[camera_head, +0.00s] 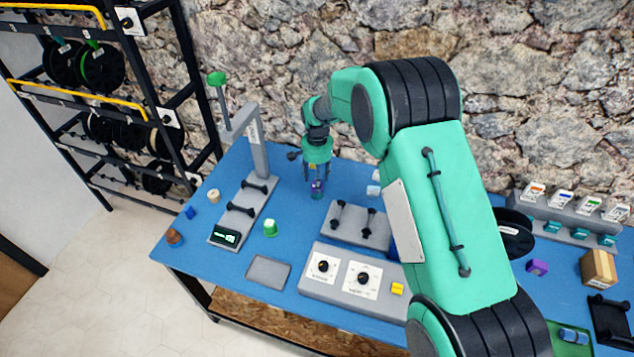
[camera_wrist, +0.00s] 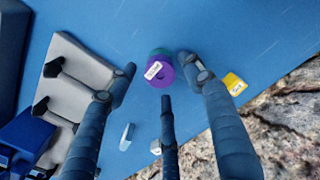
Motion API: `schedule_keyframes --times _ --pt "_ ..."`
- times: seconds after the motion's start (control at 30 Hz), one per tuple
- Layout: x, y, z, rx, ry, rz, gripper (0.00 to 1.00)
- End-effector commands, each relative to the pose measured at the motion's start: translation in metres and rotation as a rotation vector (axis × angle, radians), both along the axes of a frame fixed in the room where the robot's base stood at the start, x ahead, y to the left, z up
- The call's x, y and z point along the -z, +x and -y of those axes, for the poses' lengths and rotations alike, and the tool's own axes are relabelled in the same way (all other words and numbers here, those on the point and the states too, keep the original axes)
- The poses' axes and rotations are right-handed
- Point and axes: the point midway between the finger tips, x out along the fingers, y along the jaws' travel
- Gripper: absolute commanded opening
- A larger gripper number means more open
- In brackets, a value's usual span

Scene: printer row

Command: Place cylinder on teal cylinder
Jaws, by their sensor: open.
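A purple cylinder (camera_wrist: 160,73) with a white label shows in the wrist view, between my spread fingers. A teal cylinder (camera_wrist: 158,51) shows partly behind and beneath it; the purple one covers most of it and appears to rest on it. In the head view the purple cylinder (camera_head: 317,186) is small and partly hidden by my fingers. My gripper (camera_head: 317,182) points down over the back of the blue table, with its fingers around the purple cylinder. My gripper (camera_wrist: 160,75) is open, with gaps between the fingertips and the cylinder.
A grey block with black handles (camera_head: 357,224) stands close in front of my gripper. A grey press stand (camera_head: 257,150) is to the left. A stone wall (camera_head: 290,50) closes the back.

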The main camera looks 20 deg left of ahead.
Motion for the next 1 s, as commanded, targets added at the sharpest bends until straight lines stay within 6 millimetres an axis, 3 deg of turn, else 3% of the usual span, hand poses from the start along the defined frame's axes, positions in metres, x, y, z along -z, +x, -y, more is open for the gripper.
schedule_keyframes --times 0.5,0.7,1.0 --pt "-0.082 0.000 0.000 0.000 0.001 0.001 0.52" --pt "-0.096 0.000 0.000 0.000 0.000 0.000 0.52" --pt "-0.099 0.000 0.000 0.000 0.000 0.000 0.52"
